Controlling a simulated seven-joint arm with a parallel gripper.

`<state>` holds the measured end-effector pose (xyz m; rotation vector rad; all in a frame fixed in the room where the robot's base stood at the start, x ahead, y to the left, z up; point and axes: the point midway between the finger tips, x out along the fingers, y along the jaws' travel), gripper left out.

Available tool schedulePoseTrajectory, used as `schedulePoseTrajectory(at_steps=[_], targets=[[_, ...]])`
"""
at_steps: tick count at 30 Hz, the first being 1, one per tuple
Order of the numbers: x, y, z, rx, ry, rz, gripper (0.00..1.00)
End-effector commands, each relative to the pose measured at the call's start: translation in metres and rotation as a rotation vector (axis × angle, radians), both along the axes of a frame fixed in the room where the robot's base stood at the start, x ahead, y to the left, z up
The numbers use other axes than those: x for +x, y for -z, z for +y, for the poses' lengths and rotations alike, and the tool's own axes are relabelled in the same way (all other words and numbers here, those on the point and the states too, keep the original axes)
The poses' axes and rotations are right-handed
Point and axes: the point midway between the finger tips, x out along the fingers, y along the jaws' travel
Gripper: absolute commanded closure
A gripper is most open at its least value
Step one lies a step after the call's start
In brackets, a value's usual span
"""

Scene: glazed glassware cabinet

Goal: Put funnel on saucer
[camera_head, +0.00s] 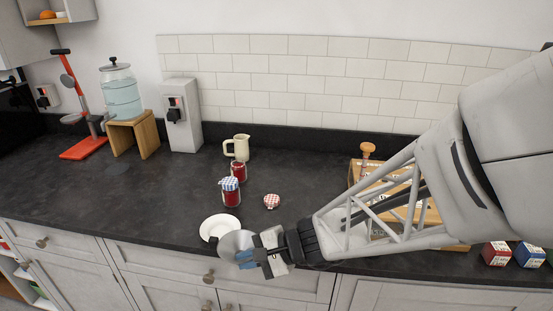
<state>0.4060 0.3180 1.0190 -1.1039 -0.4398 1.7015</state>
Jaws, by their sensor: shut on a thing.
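The white saucer (213,220) lies on the dark counter near its front edge, left of my gripper. My gripper (254,254) is shut on a grey, cone-shaped funnel (233,243). The funnel's wide part overlaps the saucer's lower right edge in the picture. I cannot tell whether they touch or how high the funnel is held. The rest of the funnel is hidden by the gripper.
A jar with a blue checked lid (230,192), an open red jar (239,171) and a cream jug (237,147) stand behind the saucer. A red checked lid (272,201) lies to their right. A wooden box (354,180) is behind my arm. The counter left of the saucer is clear.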

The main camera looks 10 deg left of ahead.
Motion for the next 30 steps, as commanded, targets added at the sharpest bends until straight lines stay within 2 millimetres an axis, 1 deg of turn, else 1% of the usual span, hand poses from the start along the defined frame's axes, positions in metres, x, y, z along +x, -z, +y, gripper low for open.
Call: schedulePoseTrajectory(at_steps=[7, 11, 17, 30], targets=[[0.002, 0.000, 0.002, 0.000, 0.000, 0.000, 1.00], [0.009, 0.001, 0.007, -0.001, -0.001, 0.000, 1.00], [0.026, 0.003, 0.020, -0.001, 0.000, 0.001, 1.00], [0.070, 0.008, 0.055, 0.001, -0.001, 0.000, 1.00]])
